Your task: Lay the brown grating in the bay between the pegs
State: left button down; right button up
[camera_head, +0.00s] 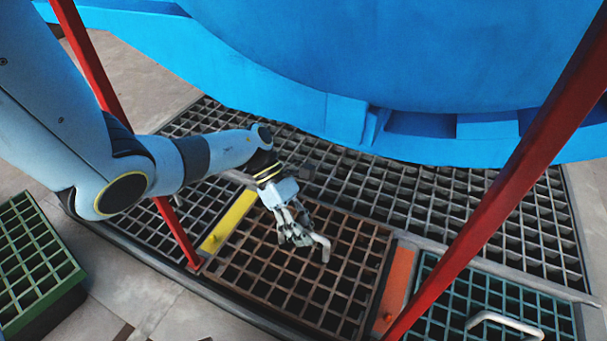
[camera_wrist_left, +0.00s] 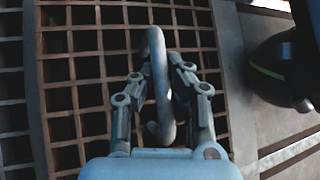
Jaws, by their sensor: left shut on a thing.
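The brown grating (camera_head: 346,268) is a rusty square grid in the middle of the head view, between a yellow strip (camera_head: 229,221) on its left and an orange strip (camera_head: 396,286) on its right. It looks lined up with that bay; I cannot tell whether it rests fully down. Its grey bar handle (camera_head: 325,247) stands up from it. My left gripper (camera_head: 300,238) is shut on the handle, over the grating. In the left wrist view the handle (camera_wrist_left: 158,75) runs between the fingers (camera_wrist_left: 158,98), with the grating (camera_wrist_left: 72,68) behind. I cannot make out the pegs. My right gripper is not in view.
Dark grey grating (camera_head: 440,205) covers the floor behind, under the large blue vessel (camera_head: 390,50). Red posts (camera_head: 510,165) stand left and right. A teal grating with a pale handle (camera_head: 503,322) lies at lower right. A green grating block (camera_head: 35,262) stands at the left.

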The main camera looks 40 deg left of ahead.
pick_arm(q)
jog(key=shift+w+f, duration=0.1)
jog(key=shift+f, duration=1.85)
dwell(0.6)
jog(key=c, duration=1.4)
grip_release()
jog(key=shift+o, duration=0.4)
jog(key=shift+f, duration=0.1)
notch_tip(320, 180, up, 10)
jog(key=shift+r, duration=0.1)
